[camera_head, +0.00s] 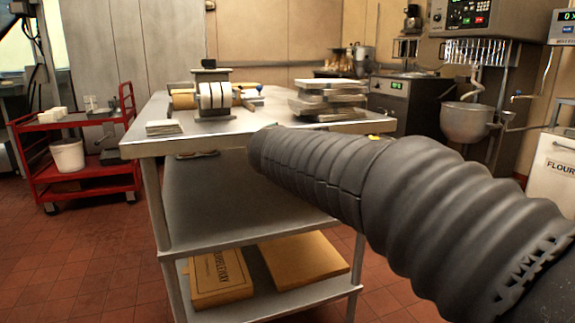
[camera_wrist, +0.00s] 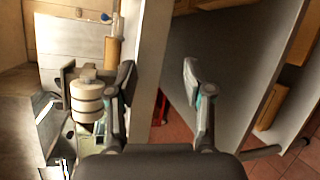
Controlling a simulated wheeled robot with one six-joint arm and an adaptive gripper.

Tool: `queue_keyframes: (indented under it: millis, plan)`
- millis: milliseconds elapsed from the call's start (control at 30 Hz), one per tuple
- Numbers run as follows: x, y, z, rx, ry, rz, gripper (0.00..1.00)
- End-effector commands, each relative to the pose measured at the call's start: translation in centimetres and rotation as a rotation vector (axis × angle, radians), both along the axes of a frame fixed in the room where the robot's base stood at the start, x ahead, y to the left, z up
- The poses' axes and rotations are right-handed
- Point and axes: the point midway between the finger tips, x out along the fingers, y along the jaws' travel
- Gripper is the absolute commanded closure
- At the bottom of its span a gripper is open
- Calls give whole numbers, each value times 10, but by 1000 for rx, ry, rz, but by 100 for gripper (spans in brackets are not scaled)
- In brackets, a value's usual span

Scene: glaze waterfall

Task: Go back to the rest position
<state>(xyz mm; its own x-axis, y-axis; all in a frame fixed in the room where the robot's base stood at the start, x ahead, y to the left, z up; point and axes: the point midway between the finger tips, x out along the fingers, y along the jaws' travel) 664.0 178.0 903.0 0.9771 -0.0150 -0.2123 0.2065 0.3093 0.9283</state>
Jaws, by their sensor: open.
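My gripper (camera_wrist: 158,78) shows in the wrist view with its two fingers spread wide and nothing between them. In that view it is by the edge of the steel table (camera_wrist: 150,50). The table also shows in the head view (camera_head: 230,140). There my dark ribbed arm reaches in from the lower right to the table's front edge, and the gripper itself is hidden.
A dispenser with pale rolls (camera_head: 213,95) stands on the table and shows left of the fingers in the wrist view (camera_wrist: 87,103). Stacked trays (camera_head: 330,98) are on the table, cardboard boxes (camera_head: 218,277) on its lower shelf. A red cart (camera_head: 85,175) stands left. Floor between is clear.

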Motion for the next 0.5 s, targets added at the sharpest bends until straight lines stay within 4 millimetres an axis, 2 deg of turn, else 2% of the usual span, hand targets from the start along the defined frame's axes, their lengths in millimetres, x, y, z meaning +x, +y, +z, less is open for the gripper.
queue_keyframes:
  millis: [167,267,367,500]
  plan:
    - [-39,-47,-57,286,167,-206,48]
    - [-76,-78,-93,473,272,-360,48]
    - [-119,-105,-128,652,371,-521,48]
    - [-189,-134,-173,900,500,-751,48]
